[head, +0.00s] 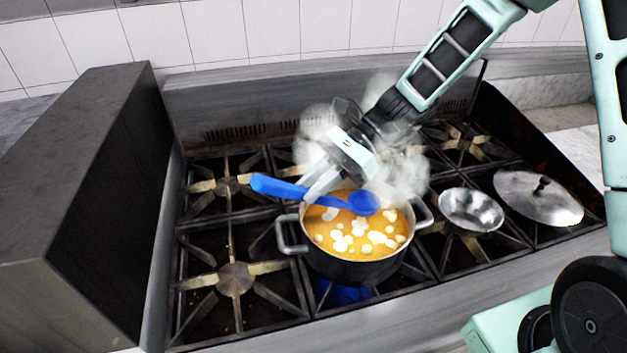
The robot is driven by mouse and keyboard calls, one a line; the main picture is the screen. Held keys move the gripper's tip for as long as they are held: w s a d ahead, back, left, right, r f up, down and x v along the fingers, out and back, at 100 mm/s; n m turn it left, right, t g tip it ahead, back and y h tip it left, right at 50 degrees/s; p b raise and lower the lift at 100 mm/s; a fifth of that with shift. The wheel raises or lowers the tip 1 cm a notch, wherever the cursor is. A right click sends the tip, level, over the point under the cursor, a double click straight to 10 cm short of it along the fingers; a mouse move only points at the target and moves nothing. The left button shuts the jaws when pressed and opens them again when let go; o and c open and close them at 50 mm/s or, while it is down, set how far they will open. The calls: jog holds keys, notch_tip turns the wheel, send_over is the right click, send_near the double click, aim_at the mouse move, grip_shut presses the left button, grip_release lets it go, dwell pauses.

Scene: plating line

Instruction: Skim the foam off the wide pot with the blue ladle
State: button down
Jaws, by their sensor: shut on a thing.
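The wide pot (357,270) stands on a burner in the middle of the stove and holds orange-brown liquid. White foam blobs (342,243) float on the liquid, mostly toward the front and right. The blue ladle (281,187) is in my gripper (318,190), which is shut on its handle above the pot's back left. The handle end points left, and the bowl of the ladle (364,203) is over the back part of the pot. I cannot tell whether the bowl touches the liquid. My wrist and steam hide part of the pot's back rim.
A small metal bowl (471,210) stands right of the pot. A metal lid with a black knob (538,197) lies farther right. Steam (405,175) hangs behind the pot. A tall dark block (95,200) borders the stove's left side. The left burners (235,279) are empty.

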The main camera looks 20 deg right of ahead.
aim_at(319, 203)
jog(key=shift+f+b, duration=1.45)
jog(key=shift+f, duration=1.35)
jog(key=shift+s, duration=0.1)
